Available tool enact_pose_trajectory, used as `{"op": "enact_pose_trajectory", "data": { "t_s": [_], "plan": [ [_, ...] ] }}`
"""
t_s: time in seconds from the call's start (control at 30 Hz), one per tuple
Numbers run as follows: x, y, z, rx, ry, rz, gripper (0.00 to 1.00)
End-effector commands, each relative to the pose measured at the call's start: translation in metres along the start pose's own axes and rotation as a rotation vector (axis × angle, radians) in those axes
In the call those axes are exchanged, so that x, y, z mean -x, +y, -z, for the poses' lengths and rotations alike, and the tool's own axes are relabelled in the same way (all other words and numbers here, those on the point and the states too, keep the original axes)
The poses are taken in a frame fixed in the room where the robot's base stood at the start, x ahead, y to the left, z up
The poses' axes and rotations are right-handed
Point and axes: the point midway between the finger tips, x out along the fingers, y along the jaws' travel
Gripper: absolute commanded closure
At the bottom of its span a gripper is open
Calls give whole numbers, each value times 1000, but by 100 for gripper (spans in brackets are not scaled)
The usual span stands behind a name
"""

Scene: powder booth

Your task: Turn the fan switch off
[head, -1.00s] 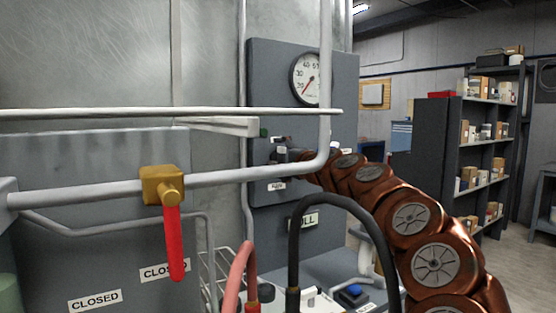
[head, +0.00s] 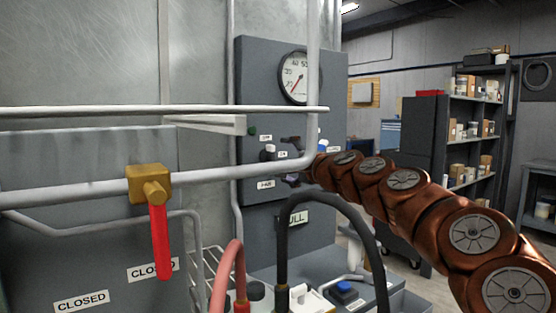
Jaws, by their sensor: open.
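I cannot tell for certain which position the switch is in. My gripper (head: 287,160) is just right of the switch, its dark fingers spread one above the other and empty. It looks apart from the switch. A pale pipe crosses in front and hides part of it.
A pale pipe (head: 220,172) with a brass valve (head: 149,185) and red handle runs across the front. A dark hose (head: 335,204) and a red hose (head: 226,265) arch below my arm. A green light (head: 252,131) and a gauge (head: 297,77) are on the panel.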

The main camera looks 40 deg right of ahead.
Motion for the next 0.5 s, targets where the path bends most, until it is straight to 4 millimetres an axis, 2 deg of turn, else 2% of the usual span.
{"op": "enact_pose_trajectory", "data": {
  "t_s": [0.2,0.5],
  "plan": [
    [27,0,0,-2,-1,1,8],
    [37,0,-1,-1,-2,0,8]
  ]
}}
